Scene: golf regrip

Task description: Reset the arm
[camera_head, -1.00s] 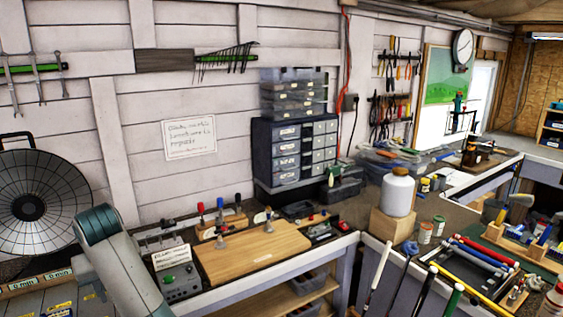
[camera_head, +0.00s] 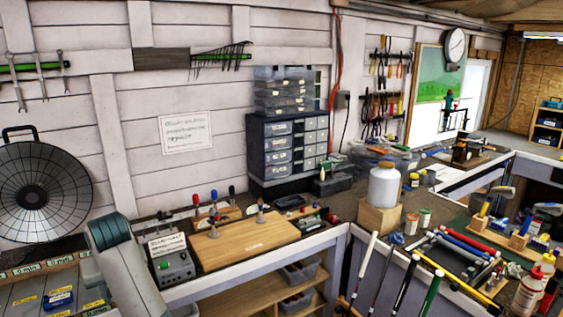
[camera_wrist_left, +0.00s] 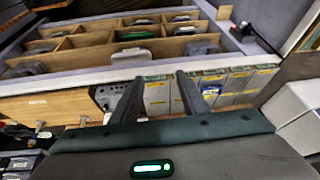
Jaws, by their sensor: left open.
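My left arm (camera_head: 125,265) comes in at the lower left of the head view, in front of the workbench. Its gripper is below that picture. In the left wrist view my left gripper (camera_wrist_left: 158,98) shows two dark fingers spread apart with nothing between them. Behind the fingers is a row of grey bins with yellow labels (camera_wrist_left: 213,84). My right arm and gripper are not in view.
A wooden board (camera_head: 245,240) and a grey control box (camera_head: 172,262) lie on the bench right of my arm. A white jar (camera_head: 384,186) stands on a wooden block. Golf clubs (camera_head: 407,285) lean at the front. A compartment tray (camera_wrist_left: 100,45) shows in the wrist view.

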